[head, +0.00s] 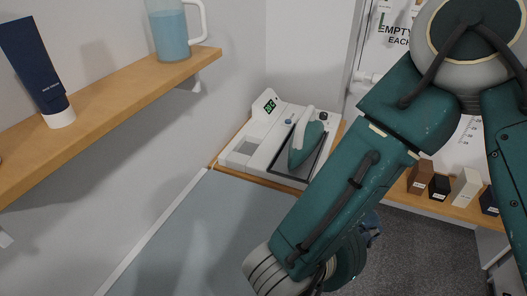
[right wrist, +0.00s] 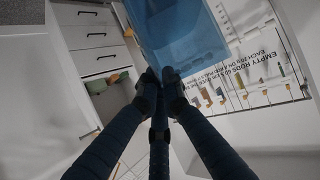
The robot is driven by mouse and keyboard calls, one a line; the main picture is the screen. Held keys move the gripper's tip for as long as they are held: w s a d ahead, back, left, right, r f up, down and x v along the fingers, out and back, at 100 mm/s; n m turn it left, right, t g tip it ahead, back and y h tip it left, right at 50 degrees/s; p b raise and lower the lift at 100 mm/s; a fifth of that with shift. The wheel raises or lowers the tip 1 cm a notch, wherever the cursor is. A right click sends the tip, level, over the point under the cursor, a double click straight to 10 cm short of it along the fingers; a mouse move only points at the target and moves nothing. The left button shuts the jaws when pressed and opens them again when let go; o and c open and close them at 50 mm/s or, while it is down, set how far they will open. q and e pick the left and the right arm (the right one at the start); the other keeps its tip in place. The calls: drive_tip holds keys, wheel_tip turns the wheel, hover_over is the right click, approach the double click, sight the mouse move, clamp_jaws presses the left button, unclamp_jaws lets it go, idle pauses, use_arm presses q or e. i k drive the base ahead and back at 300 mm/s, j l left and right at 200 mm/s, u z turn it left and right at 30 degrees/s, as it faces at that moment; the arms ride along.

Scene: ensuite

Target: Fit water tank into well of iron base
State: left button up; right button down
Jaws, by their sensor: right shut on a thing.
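The iron base (head: 237,160) is a white station at the back end of the counter, with a lit green display and a teal iron (head: 308,140) resting on it. A pale rectangular recess, seemingly the well (head: 243,148), shows on its left side. In the right wrist view my right gripper (right wrist: 160,76) is shut on the translucent blue water tank (right wrist: 185,35) at its lower end. In the head view my right arm covers most of this gripper; only a dark part shows beyond the forearm. The tank cannot be made out there. My left gripper is not in view.
A wooden shelf (head: 110,85) on the left wall holds a jug of blue liquid (head: 172,35) and a dark tube (head: 35,72). The grey-blue counter surface (head: 190,225) before the base is clear. Small boxes (head: 465,187) stand on a ledge at right.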

sight(248, 152)
drive_tip(key=i+l+u, duration=0.1)
drive_tip(key=u, duration=1.4)
drive_tip(key=i+l, duration=0.1)
drive_tip(key=l, duration=0.9)
drive_tip(key=i+l+u, duration=0.15)
drive_tip(key=l, duration=0.8)
drive_tip(key=k+l, duration=0.1)
drive_tip(key=k, duration=0.05)
